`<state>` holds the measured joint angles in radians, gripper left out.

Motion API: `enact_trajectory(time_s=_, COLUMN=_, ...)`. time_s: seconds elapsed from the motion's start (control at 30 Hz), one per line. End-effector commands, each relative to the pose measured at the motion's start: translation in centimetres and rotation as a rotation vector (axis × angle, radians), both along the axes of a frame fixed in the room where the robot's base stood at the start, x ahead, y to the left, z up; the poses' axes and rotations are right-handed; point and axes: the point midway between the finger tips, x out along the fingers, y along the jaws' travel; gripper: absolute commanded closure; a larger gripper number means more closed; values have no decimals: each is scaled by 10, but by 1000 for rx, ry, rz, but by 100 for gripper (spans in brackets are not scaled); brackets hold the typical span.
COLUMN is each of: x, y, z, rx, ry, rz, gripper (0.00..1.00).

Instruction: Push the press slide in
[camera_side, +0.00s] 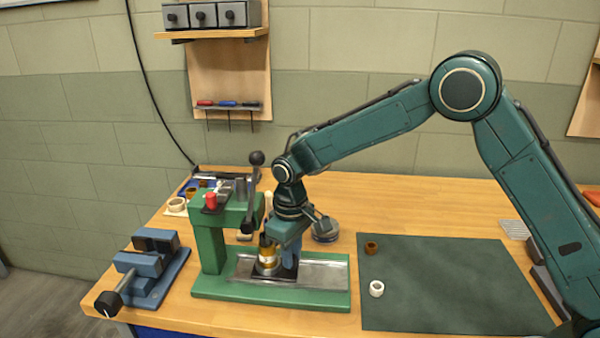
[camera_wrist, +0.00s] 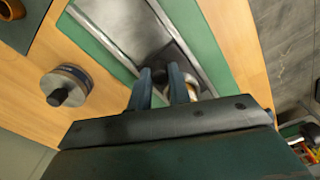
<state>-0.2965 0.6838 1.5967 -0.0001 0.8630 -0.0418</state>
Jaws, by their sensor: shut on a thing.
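The green press (camera_side: 210,240) stands on the bench with a grey slide track (camera_side: 325,273) on its base. The press slide (camera_side: 287,273), a small dark carriage, sits on the track near the press column. A brass and white cylindrical part (camera_side: 268,260) stands upright on it. My gripper (camera_side: 288,262) is low over the slide, just right of that part. In the wrist view my gripper (camera_wrist: 162,80) has its fingers close together at the dark slide (camera_wrist: 182,58), the part (camera_wrist: 192,88) partly behind one finger. The gripped portion is mostly hidden.
A blue vise (camera_side: 150,268) stands left of the press. A dark green mat (camera_side: 440,285) with a brown ring (camera_side: 371,247) and a white ring (camera_side: 377,288) lies to the right. A round tin (camera_side: 326,231) is behind the track. The press lever (camera_side: 256,160) rises close to my arm.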

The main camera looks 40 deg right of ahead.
Motion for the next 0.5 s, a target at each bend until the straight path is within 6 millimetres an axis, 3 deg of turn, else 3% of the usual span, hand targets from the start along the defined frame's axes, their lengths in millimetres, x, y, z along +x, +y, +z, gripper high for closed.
enact_trajectory(time_s=0.37, x=5, y=4, z=1, rx=1, ry=-7, rz=-2, gripper=100)
enact_trajectory(time_s=0.4, x=5, y=4, z=1, rx=1, ry=-7, rz=-2, gripper=77)
enact_trajectory(time_s=0.5, x=4, y=3, z=1, rx=2, ry=-6, rz=-2, gripper=59)
